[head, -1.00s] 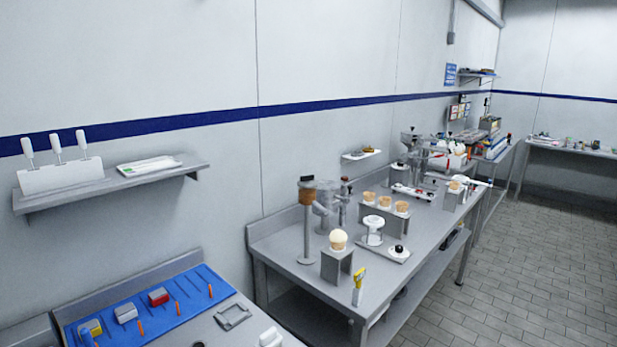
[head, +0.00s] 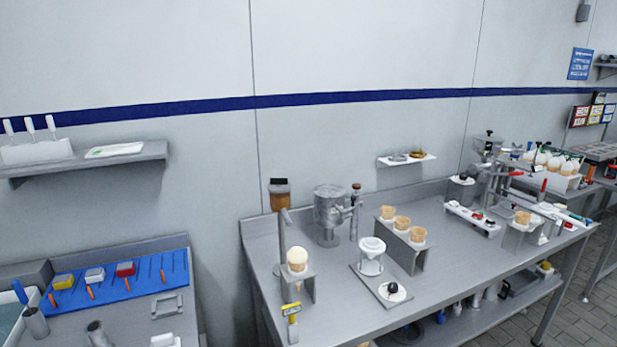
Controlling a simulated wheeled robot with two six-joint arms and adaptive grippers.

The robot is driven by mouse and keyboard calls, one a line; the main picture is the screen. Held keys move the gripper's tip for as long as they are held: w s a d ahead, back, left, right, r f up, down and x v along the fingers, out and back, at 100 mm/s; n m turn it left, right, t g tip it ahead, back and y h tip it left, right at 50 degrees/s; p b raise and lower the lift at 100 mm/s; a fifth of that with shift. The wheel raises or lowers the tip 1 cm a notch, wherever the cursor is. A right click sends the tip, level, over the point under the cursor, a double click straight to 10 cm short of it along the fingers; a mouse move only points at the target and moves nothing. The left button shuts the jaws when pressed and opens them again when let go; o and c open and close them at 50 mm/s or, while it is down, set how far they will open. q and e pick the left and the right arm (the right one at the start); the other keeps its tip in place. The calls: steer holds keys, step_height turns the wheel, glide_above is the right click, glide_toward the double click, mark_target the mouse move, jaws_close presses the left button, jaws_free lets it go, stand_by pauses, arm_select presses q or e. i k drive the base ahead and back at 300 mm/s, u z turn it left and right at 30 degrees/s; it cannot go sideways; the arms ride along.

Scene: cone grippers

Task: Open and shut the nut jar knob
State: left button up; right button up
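A brown jar with a dark cap (head: 280,195) stands on top of a grey post at the left back of the middle bench, in the head view. It looks like the nut jar, but its knob is too small to make out clearly. A black ball knob (head: 392,287) sits on a white disc on a grey plate, in front of a white stand (head: 371,258). Neither of my grippers is in view, and nothing touches the jar or the ball knob.
The steel bench (head: 345,322) also holds a cone with a white scoop (head: 297,261), a yellow-headed tool (head: 292,312), a grey metal pot (head: 330,213) and several empty cones (head: 402,223). A blue tool mat (head: 120,284) lies on the left bench. Tiled floor shows at lower right.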

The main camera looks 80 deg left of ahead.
mark_target(279, 183)
steer(key=u, duration=0.3)
steer(key=i, duration=1)
steer(key=u, duration=1.55)
steer(key=i, duration=0.8)
steer(key=u, duration=0.85)
